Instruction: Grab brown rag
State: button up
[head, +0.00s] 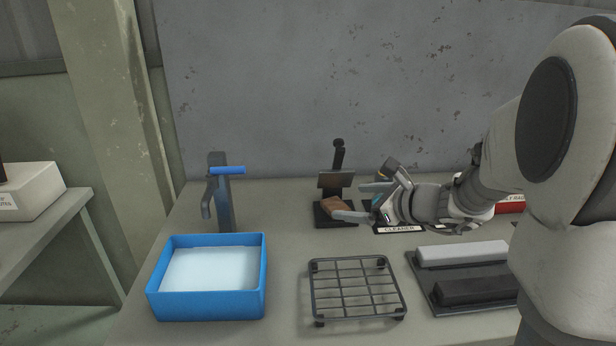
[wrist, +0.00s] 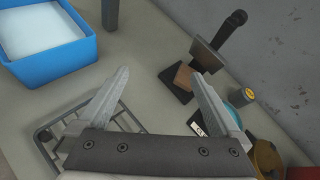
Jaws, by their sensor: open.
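A small brown piece (head: 335,204), which looks like the brown rag, lies on the black base of a stand in the head view. In the wrist view the brown piece (wrist: 183,76) shows just left of the right fingertip, partly beside the stand's upright plate. My gripper (head: 360,201) is open at the stand's right side, with one finger reaching in front of the brown piece. I cannot tell whether a finger touches the brown piece.
A blue basin (head: 206,306) of pale liquid stands at the left under a tap (head: 222,195). A wire rack (head: 357,289) lies in front of the stand. A black tray with bars (head: 465,270) is at the right. A wall (head: 400,100) closes the back.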

jog(key=w+d+f+m+t+h+b, duration=0.2)
jog(key=w+d+f+m+b, duration=0.1)
jog(key=w+d+f+m, duration=0.3)
jog(key=b, duration=0.1)
send_near(337, 206)
jog(key=x, duration=0.4)
jog(key=shift+w+d+r, duration=0.1)
jog(key=shift+w+r, duration=0.2)
jog(key=shift+r, duration=0.05)
jog(key=shift+s+f+b+x, duration=0.1)
jog(key=shift+b+x, duration=0.1)
jog(key=shift+x, duration=0.7)
jog(key=shift+s+f+b+x, duration=0.1)
jog(key=shift+b+x, duration=0.05)
jog(key=shift+x, duration=0.7)
jog(key=shift+f+b+x, duration=0.15)
jog(key=shift+b+x, duration=0.05)
jog(key=shift+x, duration=0.7)
jog(key=shift+c, duration=0.3)
jog(key=c, duration=1.4)
jog(key=shift+r, duration=0.1)
